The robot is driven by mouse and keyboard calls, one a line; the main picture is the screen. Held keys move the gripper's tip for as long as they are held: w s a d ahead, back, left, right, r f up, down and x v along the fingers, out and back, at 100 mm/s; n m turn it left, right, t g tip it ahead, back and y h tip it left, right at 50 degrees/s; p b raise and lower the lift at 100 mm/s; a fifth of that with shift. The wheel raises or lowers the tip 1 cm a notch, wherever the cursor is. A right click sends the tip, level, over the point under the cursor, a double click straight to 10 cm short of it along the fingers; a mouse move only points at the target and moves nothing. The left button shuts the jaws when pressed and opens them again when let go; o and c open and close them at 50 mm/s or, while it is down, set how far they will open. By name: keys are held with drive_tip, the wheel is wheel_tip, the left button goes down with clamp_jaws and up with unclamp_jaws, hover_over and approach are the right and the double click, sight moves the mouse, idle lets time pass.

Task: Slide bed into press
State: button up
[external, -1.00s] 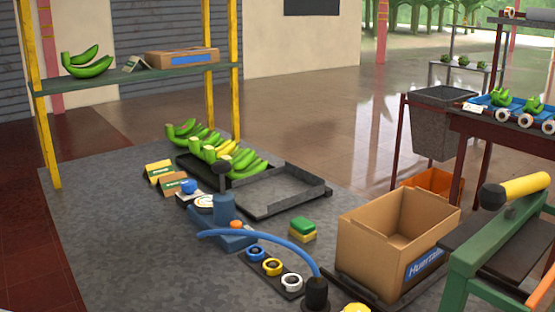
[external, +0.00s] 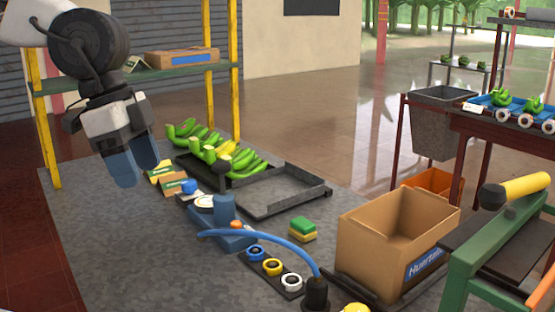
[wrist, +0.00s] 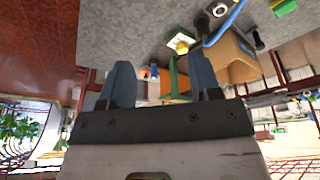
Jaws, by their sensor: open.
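A green press-like frame (external: 468,262) with a yellow handle (external: 525,185) stands at the lower right in the external view, partly cut off by the picture edge. A dark flat plate (external: 495,250) lies at it and looks like the bed; I cannot tell how far it sits inside the frame. My gripper (external: 137,166) is at the upper left, above the grey table, far from the press. Its two blue fingers are apart with nothing between them. In the wrist view my gripper (wrist: 160,75) also shows spread, empty fingers.
On the grey table (external: 100,240) are green and yellow bananas (external: 215,150), an empty grey tray (external: 285,190), a blue scale-like device (external: 225,225), tape rolls (external: 272,267), a sponge (external: 302,229) and an open cardboard box (external: 380,245). A yellow-posted shelf (external: 130,80) stands behind my gripper.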

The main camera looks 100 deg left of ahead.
drive_tip(key=w+a+f, duration=0.3)
drive_tip(key=w+a, duration=0.5)
drive_tip(key=w, duration=0.2)
drive_tip(key=w+a+f, duration=0.3)
drive_tip(key=w+a, duration=0.5)
drive_tip(key=w, duration=0.2)
drive_tip(key=w+a+f, duration=0.5)
drive_tip(key=a, duration=0.3)
drive_tip(key=w+a+f+t, duration=0.1)
drive_tip(key=w+a+f, duration=0.4)
drive_tip(key=a, duration=0.3)
drive_tip(key=shift+w+f, duration=0.35)
drive_tip(key=shift+w, duration=0.3)
drive_tip(key=shift+a+f, duration=0.1)
drive_tip(key=shift+f, duration=0.05)
drive_tip(key=shift+x, duration=3.8)
drive_tip(key=shift+w+a, duration=0.1)
drive_tip(key=shift+a, duration=0.05)
drive_tip(key=shift+c, duration=0.3)
clamp_jaws()
